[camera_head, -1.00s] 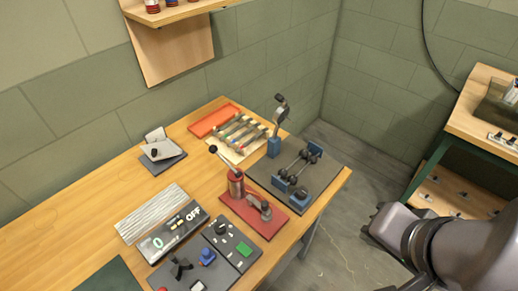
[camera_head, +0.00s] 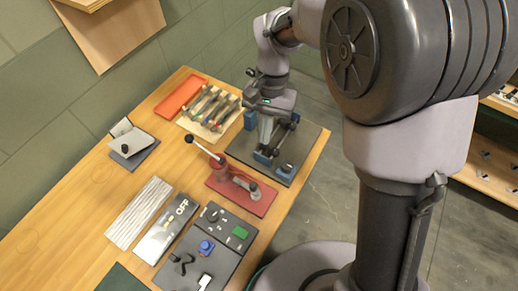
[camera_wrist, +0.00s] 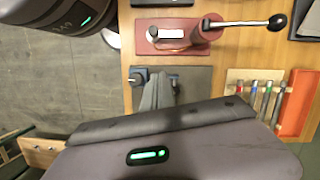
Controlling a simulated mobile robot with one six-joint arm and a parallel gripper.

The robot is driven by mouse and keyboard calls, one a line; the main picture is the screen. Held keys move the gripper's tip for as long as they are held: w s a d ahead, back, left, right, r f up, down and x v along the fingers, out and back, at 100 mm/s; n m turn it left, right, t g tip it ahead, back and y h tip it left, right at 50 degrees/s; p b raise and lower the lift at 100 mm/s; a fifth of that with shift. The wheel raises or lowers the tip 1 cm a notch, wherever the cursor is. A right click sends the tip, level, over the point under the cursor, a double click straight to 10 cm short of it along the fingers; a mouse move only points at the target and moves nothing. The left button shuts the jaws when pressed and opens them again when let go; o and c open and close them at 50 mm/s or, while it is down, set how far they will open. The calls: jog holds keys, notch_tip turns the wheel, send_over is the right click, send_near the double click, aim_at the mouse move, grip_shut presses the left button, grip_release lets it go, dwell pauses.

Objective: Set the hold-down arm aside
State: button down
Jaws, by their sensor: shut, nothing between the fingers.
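The hold-down arm (camera_head: 251,72) stands raised on a blue post (camera_head: 250,120) at the back left of a dark plate (camera_head: 302,163). Its dark tip shows beside my wrist in the head view; its middle is largely hidden by my arm. My gripper (camera_head: 266,137) points down over the plate, just right of the post, with its fingers together and empty. In the wrist view the fingers of my gripper (camera_wrist: 160,78) show over the dark plate (camera_wrist: 198,80), near blue blocks. I cannot tell whether they touch anything.
Blue supports with a dark rod stand on the plate, partly hidden. A red fixture (camera_head: 262,203) with a black-knobbed lever is in front. A tool rack (camera_head: 199,126) and orange tray (camera_head: 180,98) lie left. A control panel (camera_head: 225,262) is nearer. Bare wood (camera_head: 75,205) is at left.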

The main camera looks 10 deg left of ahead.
jog(key=shift+f, duration=0.1)
jog(key=b, duration=0.4)
send_near(246, 184)
jog(key=w+d+f, duration=0.3)
jog(key=f, duration=0.2)
jog(key=s, duration=0.1)
jog(key=s+b, duration=0.1)
jog(key=s, duration=0.1)
jog(key=shift+a, duration=0.2)
jog(key=shift+s+b, duration=0.3)
jog(key=shift+s, duration=0.05)
